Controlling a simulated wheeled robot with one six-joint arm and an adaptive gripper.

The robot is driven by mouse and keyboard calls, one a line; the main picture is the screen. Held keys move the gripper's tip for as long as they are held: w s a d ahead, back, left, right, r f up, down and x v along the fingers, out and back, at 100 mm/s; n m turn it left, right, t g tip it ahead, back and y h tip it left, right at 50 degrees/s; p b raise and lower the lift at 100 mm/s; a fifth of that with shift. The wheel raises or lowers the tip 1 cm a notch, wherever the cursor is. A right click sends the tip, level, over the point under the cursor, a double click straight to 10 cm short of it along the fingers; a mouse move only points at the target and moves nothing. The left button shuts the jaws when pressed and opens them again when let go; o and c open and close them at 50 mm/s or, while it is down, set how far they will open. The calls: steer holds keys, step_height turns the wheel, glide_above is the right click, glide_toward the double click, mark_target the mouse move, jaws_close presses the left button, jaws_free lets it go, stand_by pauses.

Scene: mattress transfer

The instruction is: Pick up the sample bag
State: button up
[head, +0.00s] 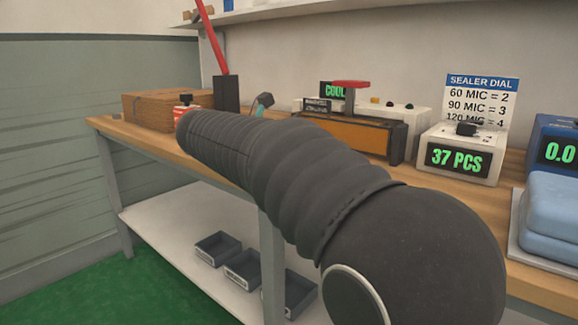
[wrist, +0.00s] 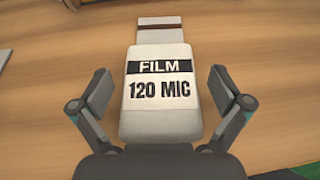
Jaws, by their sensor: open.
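The sample bag (wrist: 160,105) is a white pouch marked "FILM 120 MIC". My gripper (wrist: 161,92) is open, with one finger on each side of the bag and gaps visible between fingers and bag. I cannot tell how high the fingers are above the bench. In the head view my dark arm covers the bag, and only a small grey and teal part of my gripper (head: 262,104) shows past it.
On the bench (head: 545,290) stand a sealer (head: 345,135) with a "COOL" display, a counter (head: 460,155) reading "37 PCS", and a blue device (head: 557,140). Folded blue pads (head: 552,205) lie at right.

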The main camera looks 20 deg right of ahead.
steer(key=shift+d, duration=0.1)
steer(key=c, duration=1.3)
